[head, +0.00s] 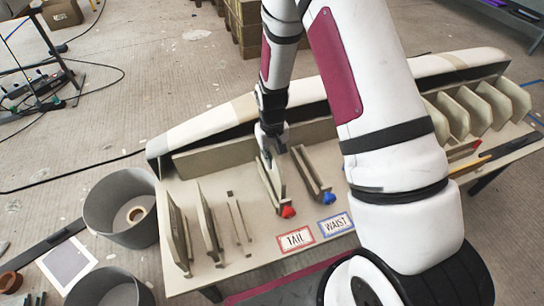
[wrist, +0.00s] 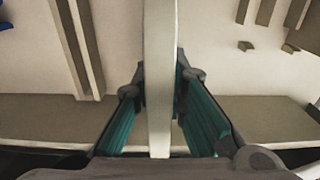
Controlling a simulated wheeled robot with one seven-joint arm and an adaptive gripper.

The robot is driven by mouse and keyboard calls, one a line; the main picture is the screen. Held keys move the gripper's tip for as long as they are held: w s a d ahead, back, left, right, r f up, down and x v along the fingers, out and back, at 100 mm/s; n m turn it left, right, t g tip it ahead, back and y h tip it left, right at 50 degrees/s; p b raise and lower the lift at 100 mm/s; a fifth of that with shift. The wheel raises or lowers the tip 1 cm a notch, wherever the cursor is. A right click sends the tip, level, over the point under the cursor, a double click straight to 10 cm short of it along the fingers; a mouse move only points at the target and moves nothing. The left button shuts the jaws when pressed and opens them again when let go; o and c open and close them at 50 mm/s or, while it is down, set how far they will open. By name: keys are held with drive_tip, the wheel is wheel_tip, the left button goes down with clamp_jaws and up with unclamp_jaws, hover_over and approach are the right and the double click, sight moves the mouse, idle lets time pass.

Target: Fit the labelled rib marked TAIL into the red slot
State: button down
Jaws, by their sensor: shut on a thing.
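My gripper (head: 271,150) is shut on a thin, pale upright rib (head: 272,185) near the middle of the table. In the wrist view the rib (wrist: 160,70) runs edge-on between the two fingers. The rib stands at the red slot, whose red end marker (head: 288,211) shows at its front end, behind the red-framed TAIL card (head: 296,238). The slot's rails are mostly hidden by the rib. I cannot tell whether the rib is seated or just above. Any mark on the rib is not readable.
The empty blue slot (head: 312,172), with blue marker (head: 328,197) and WAIST card (head: 336,223), lies close on the right. Two upright ribs (head: 179,232) and an empty rail pair (head: 239,218) are on the left. A long mould (head: 215,122) runs behind. Several ribs (head: 470,112) stand at far right.

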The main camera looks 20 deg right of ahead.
sight(272, 149)
drive_tip(key=shift+f+b, duration=1.35)
drive_tip(key=shift+f, duration=0.85)
drive_tip(key=c, duration=1.5)
unclamp_jaws()
drive_tip(key=shift+c, duration=0.2)
drive_tip(key=shift+r, duration=0.15)
wheel_tip(272, 149, up, 12)
drive_tip(key=shift+f, duration=0.1)
